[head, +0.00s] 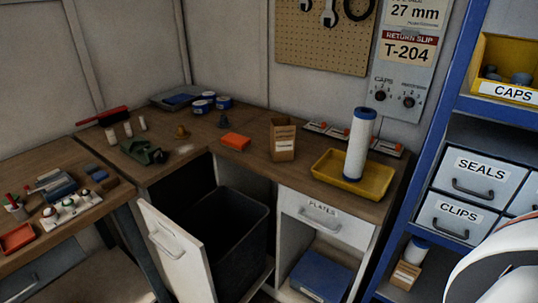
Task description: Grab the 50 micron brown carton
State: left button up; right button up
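A brown carton (283,142) stands upright with an open top on the wooden counter, left of the yellow tray. It has a pale printed label on its front, too small to read. A second brown carton (405,276) stands on the low shelf of the blue rack at the right, with a white, blue-capped cylinder (416,250) sticking out of it. Its label is also too small to read, so I cannot tell which carton is 50 micron. Neither of my grippers is in view; a white, orange-banded part at the lower right corner looks like my own arm.
A yellow tray (377,186) holds an upright white filter cartridge (359,145) with blue ends. An orange block (236,141) lies left of the counter carton. Below, a cabinet door (172,255) stands open beside a dark bin (230,240). Bare counter lies before the counter carton.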

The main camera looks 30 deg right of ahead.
aim_at(281, 129)
jog(key=i+z, duration=0.15)
jog(key=z, duration=0.95)
